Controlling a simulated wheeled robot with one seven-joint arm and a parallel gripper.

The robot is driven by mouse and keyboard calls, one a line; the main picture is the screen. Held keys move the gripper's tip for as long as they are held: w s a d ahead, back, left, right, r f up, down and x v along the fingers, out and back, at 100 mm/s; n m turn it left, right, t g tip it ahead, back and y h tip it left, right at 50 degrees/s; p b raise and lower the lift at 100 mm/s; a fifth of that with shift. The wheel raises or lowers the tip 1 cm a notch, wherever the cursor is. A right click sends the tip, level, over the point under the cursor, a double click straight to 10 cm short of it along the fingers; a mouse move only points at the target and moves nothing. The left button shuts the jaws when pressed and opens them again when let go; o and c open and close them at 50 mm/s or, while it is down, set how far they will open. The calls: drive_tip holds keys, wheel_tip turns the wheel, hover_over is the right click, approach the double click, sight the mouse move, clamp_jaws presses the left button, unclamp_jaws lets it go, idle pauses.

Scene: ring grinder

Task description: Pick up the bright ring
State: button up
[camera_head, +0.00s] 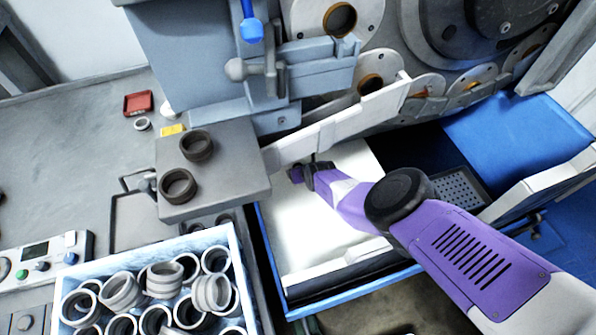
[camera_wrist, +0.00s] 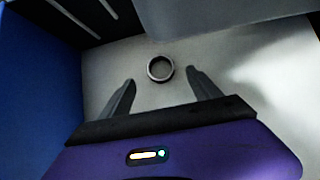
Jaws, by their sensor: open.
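In the wrist view a single metal ring (camera_wrist: 160,68) with a light rim lies on a pale, flat surface (camera_wrist: 215,55). My gripper (camera_wrist: 160,85) is open, and its two dark fingers point toward the ring. The ring shows just beyond the fingertips, roughly midway between them, and nothing is held. In the head view my purple arm reaches into the white-lined tray (camera_head: 310,255) below the machine. My gripper (camera_head: 300,172) is small there, near a pale slanted guard, and the ring is hidden in that view.
A blue-white crate (camera_head: 245,290) full of rings stands at lower left. Two dark rings (camera_head: 178,186) (camera_head: 197,146) sit on a grey block (camera_head: 235,165). A slanted pale guard (camera_head: 345,122) runs close above my gripper. A blue wall (camera_wrist: 35,85) stands left in the wrist view.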

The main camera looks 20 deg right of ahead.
drive_tip(key=shift+b+x, duration=2.3)
drive_tip(key=shift+b, duration=1)
drive_tip(key=shift+w+d+b, duration=0.1)
drive_tip(key=shift+w+b, duration=0.25)
clamp_jaws()
